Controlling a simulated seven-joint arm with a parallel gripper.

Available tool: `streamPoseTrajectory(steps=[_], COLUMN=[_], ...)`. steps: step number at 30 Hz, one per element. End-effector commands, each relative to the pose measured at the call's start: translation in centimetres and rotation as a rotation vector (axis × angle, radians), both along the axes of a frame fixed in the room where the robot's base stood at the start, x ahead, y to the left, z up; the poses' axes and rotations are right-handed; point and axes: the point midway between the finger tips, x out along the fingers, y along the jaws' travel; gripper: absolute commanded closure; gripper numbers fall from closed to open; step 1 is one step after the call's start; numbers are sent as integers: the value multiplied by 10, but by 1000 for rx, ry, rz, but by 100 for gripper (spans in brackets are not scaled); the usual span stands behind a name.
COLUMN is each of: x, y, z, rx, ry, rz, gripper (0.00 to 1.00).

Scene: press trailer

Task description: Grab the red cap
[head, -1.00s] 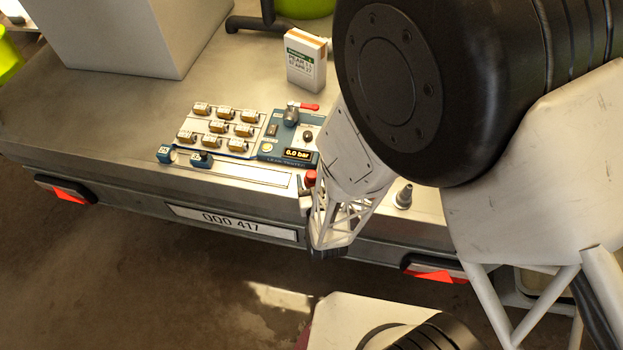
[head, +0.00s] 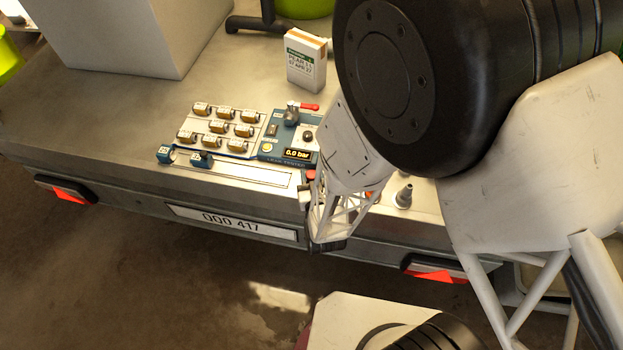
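A small red part (head: 311,175), which looks like the red cap, shows at the right end of the blue leak tester panel (head: 270,150). My gripper (head: 326,215) hangs over the front edge of the bench just below and to the right of it, and partly covers it. Its pale lattice finger points down, with a dark tip low in front of the edge. The space between the fingers is hidden, so I cannot tell whether it is open or whether it touches the red part.
Several brass fittings (head: 223,128) sit on the panel's left plate. A red-handled valve (head: 293,114) stands behind the display. A white and orange box (head: 305,62) stands further back. A grey nozzle (head: 404,195) stands right of my gripper.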

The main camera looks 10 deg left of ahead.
Motion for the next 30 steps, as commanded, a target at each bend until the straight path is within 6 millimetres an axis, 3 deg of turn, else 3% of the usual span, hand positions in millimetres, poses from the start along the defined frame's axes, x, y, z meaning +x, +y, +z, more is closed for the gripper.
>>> streamPoseTrajectory(steps=[1, 4, 5, 17, 27, 30], x=[0, 0, 0, 0, 0, -16], y=[0, 0, 0, 0, 0, -9], z=[0, 0, 0, 4, 37, 37], rx=[0, 0, 0, 0, 2, -1], ry=[1, 1, 1, 1, -1, 2], rz=[0, 0, 0, 0, 0, 1], gripper=[76, 91, 92, 92, 92, 92])
